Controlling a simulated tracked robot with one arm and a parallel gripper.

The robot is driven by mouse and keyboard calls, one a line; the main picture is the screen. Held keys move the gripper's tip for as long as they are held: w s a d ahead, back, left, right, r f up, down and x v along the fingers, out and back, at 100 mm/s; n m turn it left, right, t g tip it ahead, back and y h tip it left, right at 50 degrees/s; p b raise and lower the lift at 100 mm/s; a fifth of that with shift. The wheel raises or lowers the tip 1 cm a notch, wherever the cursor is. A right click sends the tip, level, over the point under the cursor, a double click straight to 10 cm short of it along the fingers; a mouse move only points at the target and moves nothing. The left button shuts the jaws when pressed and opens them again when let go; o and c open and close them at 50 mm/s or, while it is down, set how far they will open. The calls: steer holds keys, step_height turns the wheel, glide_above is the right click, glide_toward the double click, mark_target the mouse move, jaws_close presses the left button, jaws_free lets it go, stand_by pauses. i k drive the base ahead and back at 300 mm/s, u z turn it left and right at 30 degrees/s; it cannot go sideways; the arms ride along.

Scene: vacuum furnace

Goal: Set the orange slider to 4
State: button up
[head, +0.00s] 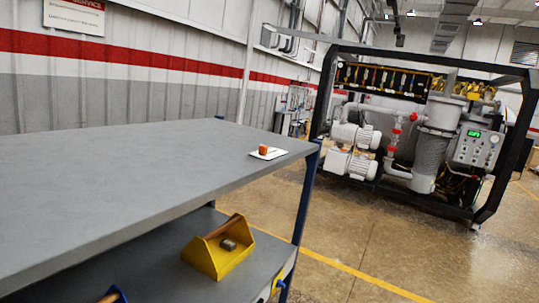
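A small orange block (263,149), which looks like the orange slider, stands on a white plate (274,154) near the far right corner of the grey workbench top (130,185). It is toward the left end of the plate as seen here. Any marks or numbers on the plate are too small to read, so its setting cannot be told. My gripper is not in view, and nothing is seen touching the slider.
A yellow tool carrier (205,257) with a grey metal piece sits on the lower shelf (165,280). A blue item (119,294) shows at the bottom edge. The black-framed vacuum furnace (430,140) stands behind right. Open floor (375,240) lies right of the bench.

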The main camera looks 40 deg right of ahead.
mark_target(263, 149)
steer(key=z, duration=0.6)
steer(key=i, duration=1.25)
